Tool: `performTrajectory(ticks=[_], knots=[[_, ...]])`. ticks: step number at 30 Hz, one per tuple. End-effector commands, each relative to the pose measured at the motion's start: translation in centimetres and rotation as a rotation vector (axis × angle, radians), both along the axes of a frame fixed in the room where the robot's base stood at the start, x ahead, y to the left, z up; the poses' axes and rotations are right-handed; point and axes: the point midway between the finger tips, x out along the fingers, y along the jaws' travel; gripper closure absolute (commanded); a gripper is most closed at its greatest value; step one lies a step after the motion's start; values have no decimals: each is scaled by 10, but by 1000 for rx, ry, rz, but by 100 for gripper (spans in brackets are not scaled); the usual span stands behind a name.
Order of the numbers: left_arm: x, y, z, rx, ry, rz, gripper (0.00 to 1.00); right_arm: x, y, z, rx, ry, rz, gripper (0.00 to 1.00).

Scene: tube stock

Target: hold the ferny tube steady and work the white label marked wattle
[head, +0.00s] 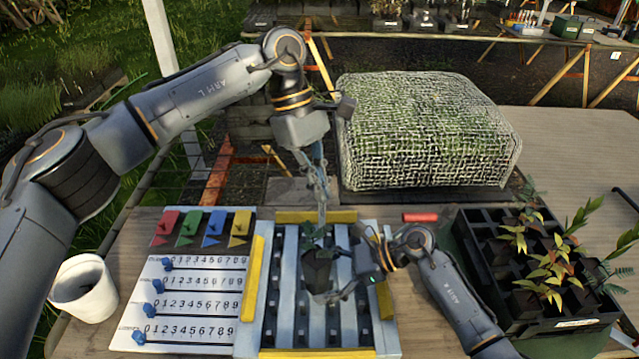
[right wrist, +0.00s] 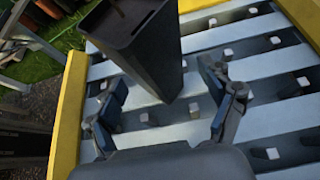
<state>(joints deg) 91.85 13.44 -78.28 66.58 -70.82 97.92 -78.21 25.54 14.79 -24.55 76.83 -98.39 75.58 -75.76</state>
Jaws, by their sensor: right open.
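A dark tube (head: 317,272) with a small leafy plant (head: 312,248) on top stands over the slatted rack (head: 258,349) in the head view. The tube also shows in the right wrist view (right wrist: 140,45), tilted in that picture. My left gripper (head: 321,218) hangs just above the plant; its fingertips are too small to read. My right gripper (head: 340,290) is beside the tube's right side; in the right wrist view its fingers (right wrist: 165,112) are apart, with nothing between the tips and the tube just beyond. I cannot make out a label marked wattle.
A board (head: 192,265) with coloured tabs and numbered slider rows lies left of the rack, near a white cup (head: 84,290). A black crate (head: 540,328) of seedlings stands right. A red block (head: 420,217) lies behind my right arm. A mesh-covered block (head: 425,130) stands behind.

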Motion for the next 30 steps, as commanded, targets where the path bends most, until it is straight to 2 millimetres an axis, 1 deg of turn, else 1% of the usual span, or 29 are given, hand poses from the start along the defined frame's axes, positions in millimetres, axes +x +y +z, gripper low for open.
performTrajectory(ticks=[3, 11, 14, 15, 18, 30], knots=[[0, 0, 0, 0, 0, 0, 100, 0, 3, -2, 0, 0, 0, 18], [0, 0, 0, 0, 0, 0, 100, 0, 4, -2, 0, 0, 0, 18], [0, 0, 0, 0, 0, 0, 100, 0, 4, -2, 0, 0, 0, 37], [0, 0, 0, 0, 0, 0, 100, 0, 4, -2, 0, 0, 0, 45], [0, 0, 0, 0, 0, 0, 100, 0, 4, -2, 0, 0, 0, 62], [0, 0, 0, 0, 0, 0, 100, 0, 4, -2, 0, 1, 0, 62]])
